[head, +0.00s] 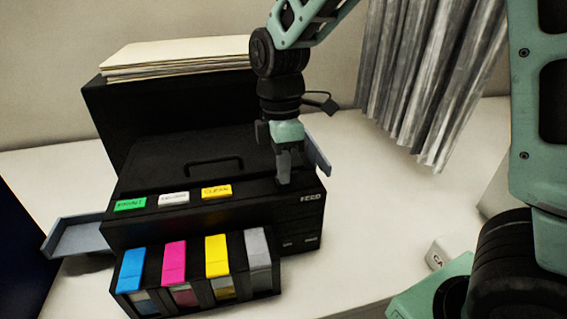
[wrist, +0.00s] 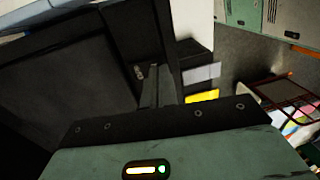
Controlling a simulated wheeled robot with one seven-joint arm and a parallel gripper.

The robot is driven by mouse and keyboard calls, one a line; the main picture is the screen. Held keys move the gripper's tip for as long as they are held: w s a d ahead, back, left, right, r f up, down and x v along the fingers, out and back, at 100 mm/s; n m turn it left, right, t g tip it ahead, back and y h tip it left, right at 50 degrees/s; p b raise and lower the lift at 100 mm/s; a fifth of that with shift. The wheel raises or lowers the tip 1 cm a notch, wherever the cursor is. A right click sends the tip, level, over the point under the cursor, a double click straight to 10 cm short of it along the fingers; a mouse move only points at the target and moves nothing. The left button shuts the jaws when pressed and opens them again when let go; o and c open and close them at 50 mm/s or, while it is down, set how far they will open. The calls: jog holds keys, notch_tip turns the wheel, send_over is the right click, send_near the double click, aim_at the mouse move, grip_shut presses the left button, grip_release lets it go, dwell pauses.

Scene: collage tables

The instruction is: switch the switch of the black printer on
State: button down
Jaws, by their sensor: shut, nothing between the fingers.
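The black printer (head: 160,168) stands on the white table, with green, white and yellow labelled tabs along its front top edge. My gripper (head: 284,178) is shut and empty, pointing down, with its fingertips at the right end of the printer's top, by the front panel. I cannot tell whether they touch it. In the wrist view the shut fingers (wrist: 157,88) point at the printer's dark body (wrist: 55,90). A small pale detail (wrist: 139,72) lies just left of them; I cannot tell if it is the switch. The switch's position is not clear in either view.
Blue, magenta, yellow and grey cartridges (head: 190,270) stick out in front of the printer. A paper stack (head: 175,58) lies on its back part and a grey-blue tray (head: 85,237) juts out left. Grey hanging sheets (head: 425,80) are at the back right. A small white block (head: 440,254) lies right.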

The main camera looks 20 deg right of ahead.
jog(key=shift+f, duration=0.2)
jog(key=shift+s+f+b, duration=0.1)
jog(key=shift+f+b, duration=0.2)
jog(key=shift+b, duration=0.15)
jog(key=shift+t, duration=0.3)
jog(key=shift+r, duration=0.1)
jog(key=shift+w+d+r+p, duration=0.2)
jog(key=shift+w+p, duration=0.15)
jog(key=shift+w, duration=0.4)
jog(key=shift+r, duration=0.1)
